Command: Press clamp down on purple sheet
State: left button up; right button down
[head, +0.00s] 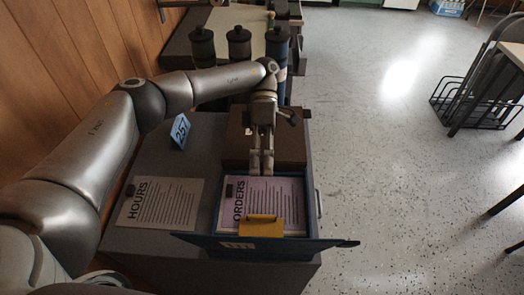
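The purple sheet (283,195) is headed ORDERS and lies in a blue-walled tray or drawer (314,216). A yellow clamp-like piece (262,224) lies over the sheet's near edge. A small black clip (229,191) is at the sheet's left edge. I cannot tell which of these is the clamp, or whether the yellow piece is pressed tight. My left gripper (261,172) points down over the far edge of the purple sheet, away from the yellow piece. Its two fingers are together, with nothing seen between them. My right gripper is out of view.
A beige HOURS sheet (164,203) lies on the grey top to the left, near a blue 257 tag (180,130). A brown box (236,147) is behind the purple sheet. Several dark canisters (239,44) stand farther back.

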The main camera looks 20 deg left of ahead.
pick_arm(q)
jog(key=shift+v, duration=1.35)
